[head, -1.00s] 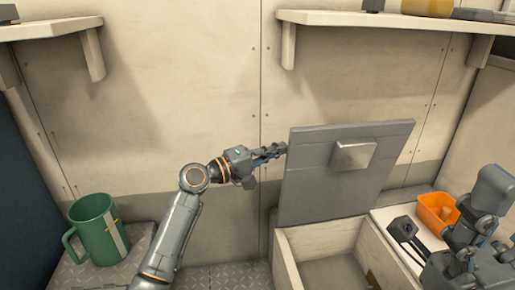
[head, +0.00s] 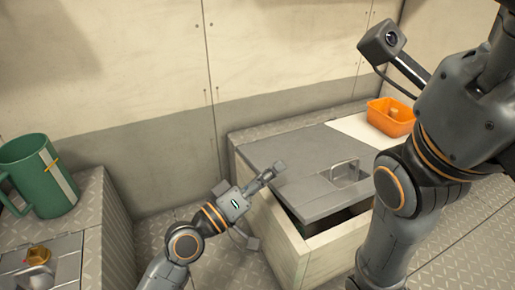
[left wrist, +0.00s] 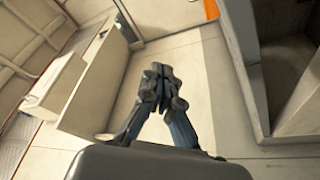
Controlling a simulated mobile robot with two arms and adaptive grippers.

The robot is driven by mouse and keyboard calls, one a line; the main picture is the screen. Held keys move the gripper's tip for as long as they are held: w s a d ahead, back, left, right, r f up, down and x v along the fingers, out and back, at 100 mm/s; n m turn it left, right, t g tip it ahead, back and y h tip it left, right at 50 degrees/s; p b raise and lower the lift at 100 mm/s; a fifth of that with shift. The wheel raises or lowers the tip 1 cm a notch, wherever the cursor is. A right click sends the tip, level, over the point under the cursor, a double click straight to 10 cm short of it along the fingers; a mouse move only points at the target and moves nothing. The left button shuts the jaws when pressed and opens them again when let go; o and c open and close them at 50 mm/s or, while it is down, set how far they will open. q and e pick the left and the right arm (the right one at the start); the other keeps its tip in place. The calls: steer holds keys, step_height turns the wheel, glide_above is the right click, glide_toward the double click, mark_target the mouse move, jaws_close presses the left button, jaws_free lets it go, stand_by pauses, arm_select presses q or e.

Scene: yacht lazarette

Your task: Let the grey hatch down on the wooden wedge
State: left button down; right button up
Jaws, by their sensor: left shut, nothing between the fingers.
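In the head view the grey hatch (head: 318,196), with a metal handle (head: 346,172), lies nearly flat over the pale locker box (head: 277,236). Its front edge sits a little above the rim, with a dark gap below it. I cannot make out the wooden wedge; the hatch and the gap's shadow may hide it. My left gripper (head: 268,174) is beside the hatch's left edge, shut and empty; I cannot tell whether it touches. Its closed fingers also show in the left wrist view (left wrist: 160,88). My right arm fills the right side, its fingers out of frame.
An orange tub (head: 391,117) with a tan item inside stands behind the hatch on a white surface. A green mug (head: 38,176) stands on the left tread-plate locker, behind a brass fitting (head: 38,256). Floor shows between the lockers.

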mark_target(285, 200)
arm_select(q)
steer(key=s+f+b, duration=0.1)
steer(key=f, duration=0.1)
steer(key=f+b, duration=0.1)
steer(key=f, duration=0.2)
steer(key=s+d+f+b, duration=0.1)
steer(key=f+b, duration=0.1)
steer(key=f, duration=0.1)
steer(key=shift+s+f, duration=0.1)
steer(key=shift+s, duration=0.2)
